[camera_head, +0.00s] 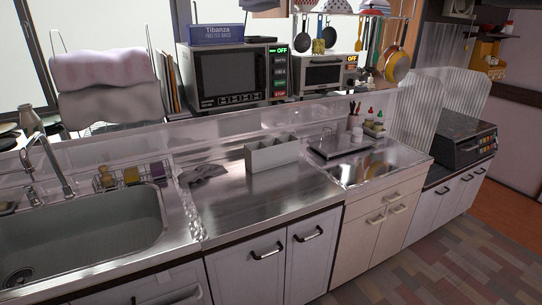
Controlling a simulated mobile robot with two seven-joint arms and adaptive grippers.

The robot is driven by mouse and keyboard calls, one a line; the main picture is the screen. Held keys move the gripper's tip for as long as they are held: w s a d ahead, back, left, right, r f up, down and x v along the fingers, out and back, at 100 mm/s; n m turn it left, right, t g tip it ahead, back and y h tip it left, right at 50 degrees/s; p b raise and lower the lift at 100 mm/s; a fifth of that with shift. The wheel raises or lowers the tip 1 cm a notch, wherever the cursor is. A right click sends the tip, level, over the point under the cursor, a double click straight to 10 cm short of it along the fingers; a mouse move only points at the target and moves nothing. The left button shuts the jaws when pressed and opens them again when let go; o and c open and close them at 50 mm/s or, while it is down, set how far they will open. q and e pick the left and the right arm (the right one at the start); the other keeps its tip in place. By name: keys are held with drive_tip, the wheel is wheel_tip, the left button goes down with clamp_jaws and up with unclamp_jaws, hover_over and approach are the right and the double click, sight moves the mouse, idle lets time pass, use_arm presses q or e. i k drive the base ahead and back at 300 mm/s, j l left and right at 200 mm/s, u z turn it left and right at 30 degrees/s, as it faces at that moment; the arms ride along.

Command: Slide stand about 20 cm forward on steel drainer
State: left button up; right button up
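A pale grey open-topped stand (273,158) with several compartments stands upright on the steel drainer (255,195). It is toward the back of the drainer, right of its middle, a little in front of the back ledge. Bare steel lies between the stand and the drainer's front edge. Neither of my grippers shows in this view.
A tray (335,146) and small bottles (373,128) are at the right. A microwave (235,76) stands behind.

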sight(266, 154)
drive_tip(key=l+u, duration=0.2)
drive_tip(key=u, duration=0.2)
drive_tip(key=i+l+u, duration=0.1)
drive_tip(key=u, duration=0.3)
drive_tip(key=l+u, duration=0.6)
drive_tip(key=l, duration=0.25)
drive_tip(key=k+l+u, duration=0.1)
drive_tip(key=l+u, duration=0.15)
drive_tip(key=l, duration=0.15)
drive_tip(key=k+l, duration=0.1)
drive_tip(key=l, duration=0.4)
drive_tip(key=l+u, duration=0.1)
drive_tip(key=l, duration=0.4)
drive_tip(key=k, duration=0.05)
